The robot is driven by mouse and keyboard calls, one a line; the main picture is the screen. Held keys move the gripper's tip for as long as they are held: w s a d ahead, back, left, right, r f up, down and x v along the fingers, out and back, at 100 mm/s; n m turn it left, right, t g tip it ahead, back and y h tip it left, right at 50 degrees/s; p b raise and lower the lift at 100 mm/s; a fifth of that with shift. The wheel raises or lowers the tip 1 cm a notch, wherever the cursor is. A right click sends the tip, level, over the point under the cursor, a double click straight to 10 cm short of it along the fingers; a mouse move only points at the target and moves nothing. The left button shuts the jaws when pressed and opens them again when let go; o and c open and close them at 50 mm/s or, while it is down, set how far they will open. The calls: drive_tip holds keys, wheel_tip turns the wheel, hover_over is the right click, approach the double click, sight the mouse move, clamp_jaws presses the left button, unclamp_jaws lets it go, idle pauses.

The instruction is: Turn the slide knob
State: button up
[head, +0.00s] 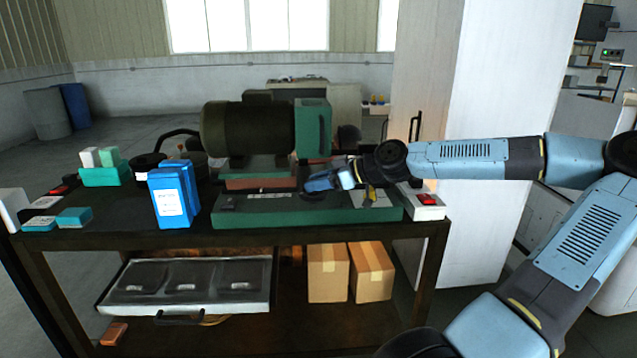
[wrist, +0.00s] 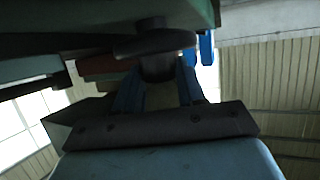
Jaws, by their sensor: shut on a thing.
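The slide knob (wrist: 158,67) is a dark round piece with a wider dark disc beside it, seen close up in the wrist view. My gripper (wrist: 161,85) has its two blue fingers on either side of the knob and is shut on it. In the head view my gripper (head: 331,181) reaches in from the right to the front of the green machine (head: 300,207) on the bench. The knob cannot be made out in the head view, where the gripper covers that spot. The wrist view is dark, so the finger contact is partly in shadow.
A dark green motor (head: 247,129) sits on the machine. A blue carton (head: 173,196) stands to its left on the dark bench (head: 130,236). A white box with a red switch (head: 426,202) is at the bench's right end, near my arm. A white pillar (head: 470,215) rises behind.

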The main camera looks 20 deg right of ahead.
drive_tip(key=shift+s+a+m+t+h, duration=0.1)
drive_tip(key=shift+a+m+t+h, duration=0.05)
drive_tip(key=shift+m+t+h, duration=1.1)
drive_tip(key=shift+s+a+m+t+h, duration=0.1)
drive_tip(key=shift+m+t+h, duration=0.75)
drive_tip(key=shift+m+h, duration=0.75)
drive_tip(key=shift+a+r+m+t+h, duration=0.1)
drive_tip(key=shift+a+m+t+h, duration=0.05)
drive_tip(key=shift+m+h, duration=0.95)
drive_tip(key=shift+a+f+m+t+h, duration=0.1)
drive_tip(key=shift+a+m+t+h, duration=0.1)
drive_tip(key=shift+m+h, duration=0.9)
drive_tip(key=shift+a+r+m+t+h, duration=0.1)
drive_tip(key=shift+a+m+t+h, duration=0.05)
drive_tip(key=shift+m+h, duration=0.9)
drive_tip(key=shift+a+m+g+h, duration=0.2)
drive_tip(key=shift+m+g+h, duration=0.35)
drive_tip(key=shift+m+h, duration=0.85)
drive_tip(key=shift+a+m+g+h, duration=0.15)
drive_tip(key=shift+m+g+h, duration=0.4)
drive_tip(key=shift+m+h, duration=0.8)
drive_tip(key=shift+w+a+m+g+h, duration=0.1)
drive_tip(key=shift+w+m+g+h, duration=0.05)
drive_tip(key=shift+m+g+h, duration=1.05)
drive_tip(key=shift+w+a+m+g+h, duration=0.1)
drive_tip(key=shift+w+m+g+h, duration=0.05)
drive_tip(key=shift+m+g+h, duration=1)
drive_tip(key=shift+d, duration=0.1)
drive_tip(key=o, duration=1.1)
drive_tip(key=shift+c, duration=0.2)
